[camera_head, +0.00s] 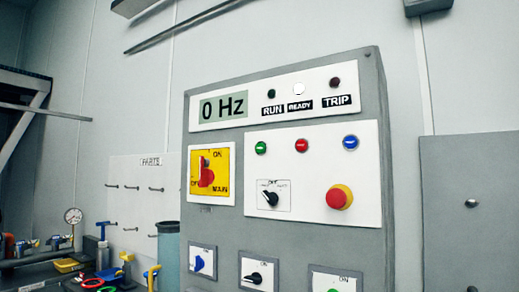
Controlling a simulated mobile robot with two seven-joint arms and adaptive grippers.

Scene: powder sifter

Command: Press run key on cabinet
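The grey control cabinet (285,225) stands in the middle of the head view. Its upper panel has a display (224,107) reading 0 Hz. Beside it are a dark RUN lamp (271,94), a white READY lamp (299,89) and a dark red TRIP lamp (335,82). Below are a green button (261,148), a red button (301,145) and a blue button (351,142); their marks are too small to read. Neither of my grippers is in view, and nothing covers the buttons.
A yellow plate with a red main switch (206,175), a black selector (269,198) and a red mushroom button (339,197) sit on the cabinet. Several smaller switches are lower down. A bench with a gauge (73,215) and valves stands left; a grey panel (475,235) is right.

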